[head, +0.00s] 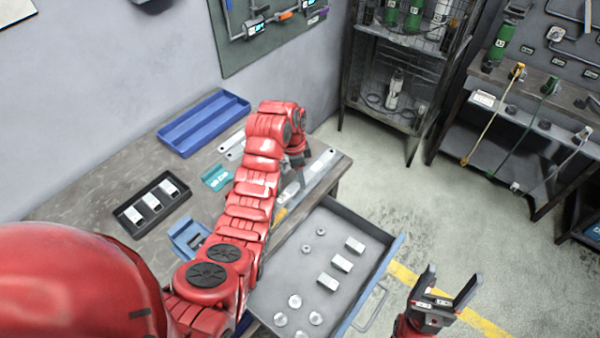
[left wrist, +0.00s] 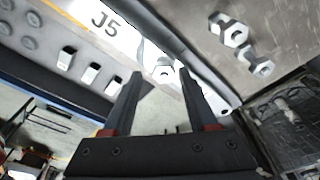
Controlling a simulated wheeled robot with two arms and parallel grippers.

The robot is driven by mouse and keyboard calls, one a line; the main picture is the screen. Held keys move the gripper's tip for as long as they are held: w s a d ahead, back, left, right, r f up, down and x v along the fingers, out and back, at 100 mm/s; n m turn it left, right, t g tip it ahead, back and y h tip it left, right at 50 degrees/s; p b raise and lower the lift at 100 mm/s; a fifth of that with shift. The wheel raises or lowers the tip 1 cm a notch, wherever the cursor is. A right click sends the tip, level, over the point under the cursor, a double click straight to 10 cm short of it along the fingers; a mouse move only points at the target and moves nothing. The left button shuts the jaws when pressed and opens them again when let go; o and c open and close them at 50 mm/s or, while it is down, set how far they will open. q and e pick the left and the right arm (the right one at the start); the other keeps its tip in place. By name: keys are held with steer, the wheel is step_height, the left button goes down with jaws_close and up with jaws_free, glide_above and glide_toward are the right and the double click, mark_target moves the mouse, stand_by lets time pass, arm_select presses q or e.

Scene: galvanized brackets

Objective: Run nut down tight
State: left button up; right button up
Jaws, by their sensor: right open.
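A hex nut (left wrist: 165,72) sits on the pale galvanized strip marked J5 (left wrist: 110,22), just beyond my left fingertips in the left wrist view. In the head view this strip (head: 322,165) lies along the right edge of the bench. My left gripper (left wrist: 161,76) is open, its fingers on either side of the nut with gaps visible; I cannot tell its height above it. In the head view it is at the strip (head: 298,165), partly hidden by my arm. My right gripper (head: 447,283) is open and empty, right of the drawer.
An open drawer (head: 262,300) holds nuts, round pieces and pale blocks. Hex pieces (left wrist: 236,34) lie near the strip. A blue tray (head: 205,122), a black tray with pale blocks (head: 127,218) and a teal piece (head: 216,178) are on the bench.

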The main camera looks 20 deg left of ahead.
arm_select(q)
steer(key=shift+o, duration=0.3)
steer(key=shift+r, duration=0.15)
step_height(320, 180, up, 17)
steer(key=s+a+p, duration=0.1)
steer(key=a+p, duration=0.1)
steer(key=p, duration=1)
steer(key=shift+a, duration=0.2)
